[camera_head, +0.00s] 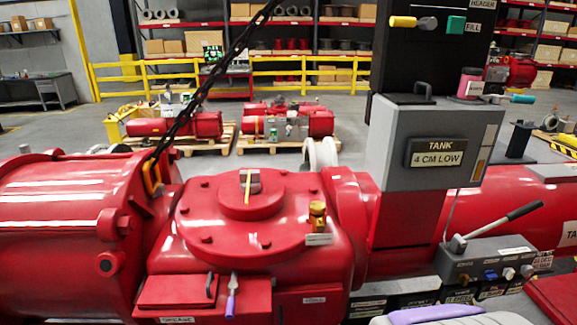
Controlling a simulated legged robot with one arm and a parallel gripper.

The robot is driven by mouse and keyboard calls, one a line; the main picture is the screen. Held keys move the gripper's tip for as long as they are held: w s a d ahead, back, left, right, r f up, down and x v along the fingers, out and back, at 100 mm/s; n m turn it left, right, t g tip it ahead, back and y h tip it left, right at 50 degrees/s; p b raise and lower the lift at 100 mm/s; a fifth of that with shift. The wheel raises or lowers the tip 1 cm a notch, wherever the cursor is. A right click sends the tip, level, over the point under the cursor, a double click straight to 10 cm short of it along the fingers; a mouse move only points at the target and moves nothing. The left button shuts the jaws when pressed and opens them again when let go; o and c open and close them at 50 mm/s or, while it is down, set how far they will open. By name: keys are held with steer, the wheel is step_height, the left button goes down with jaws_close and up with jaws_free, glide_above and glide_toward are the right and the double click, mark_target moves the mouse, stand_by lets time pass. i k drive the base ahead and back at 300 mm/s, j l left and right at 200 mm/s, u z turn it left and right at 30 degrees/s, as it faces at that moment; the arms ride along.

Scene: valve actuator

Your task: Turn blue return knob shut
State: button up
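The blue return knob appears to be the small blue knob (490,275) on the front of a grey valve block (480,258) at the lower right. The label text is too small to read, and I cannot tell how far the knob is turned. A long lever with a dark grip (522,210) rises from the top of the block to the right. My gripper is not in view.
A grey column with a "TANK 4 CM LOW" plate (437,160) stands behind and left of the block. The red actuator housing (255,230) fills the left and middle. A purple-and-grey shape (440,314) shows at the bottom edge. A red surface (553,297) lies at the lower right.

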mark_target(489, 275)
steer(key=z, duration=1.4)
